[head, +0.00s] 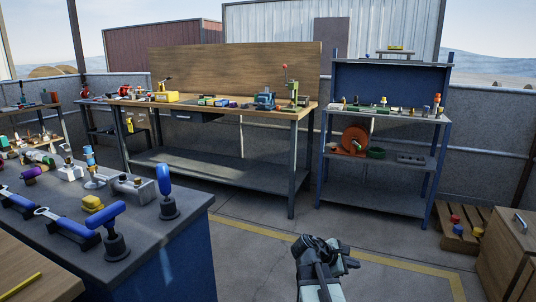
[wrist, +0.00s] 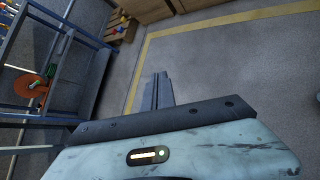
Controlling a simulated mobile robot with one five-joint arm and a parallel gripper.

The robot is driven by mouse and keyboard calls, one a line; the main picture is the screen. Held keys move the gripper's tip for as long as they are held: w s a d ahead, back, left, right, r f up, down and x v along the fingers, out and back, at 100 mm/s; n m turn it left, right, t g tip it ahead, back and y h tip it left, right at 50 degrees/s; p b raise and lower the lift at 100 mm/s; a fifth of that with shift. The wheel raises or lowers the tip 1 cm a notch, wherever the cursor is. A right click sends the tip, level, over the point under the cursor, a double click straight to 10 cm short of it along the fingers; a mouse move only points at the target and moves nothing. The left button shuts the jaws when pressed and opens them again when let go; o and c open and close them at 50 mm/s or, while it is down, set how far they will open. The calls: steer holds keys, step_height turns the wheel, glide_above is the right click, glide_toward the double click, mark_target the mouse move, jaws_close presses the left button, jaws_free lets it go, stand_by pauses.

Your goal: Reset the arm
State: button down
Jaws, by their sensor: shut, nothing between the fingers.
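My gripper (head: 322,245) shows in the head view at the lower middle, held over the open floor and apart from every bench. It also shows in the wrist view (wrist: 161,80), where its fingers lie together with nothing between them. Part of my arm shows below it in the head view. No object touches the gripper.
A dark bench with blue-handled valves (head: 110,230) stands at the left. A long wooden workbench (head: 225,113) and a blue shelf unit (head: 385,160) stand behind. A pallet (head: 458,238) and wooden cabinet (head: 505,265) are at the right. The floor (head: 260,250) between is clear.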

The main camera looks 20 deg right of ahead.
steer(key=s+a+f+m+y, duration=0.1)
steer(key=a+f+m+y, duration=0.25)
steer(key=a, duration=0.75)
steer(key=s+a+f+m+g+y, duration=0.1)
steer(key=s+a+f+m+y, duration=0.2)
steer(key=a, duration=0.8)
steer(key=a+f+m+y, duration=0.4)
steer(key=a+m+y, duration=0.1)
steer(key=a, duration=0.6)
step_height(320, 180, up, 38)
steer(key=m+p, duration=0.1)
steer(key=p, duration=3.7)
steer(key=shift+d+r+m, duration=0.2)
steer(key=shift+r+m, duration=0.05)
steer(key=shift+m, duration=0.1)
steer(key=shift+f, duration=0.1)
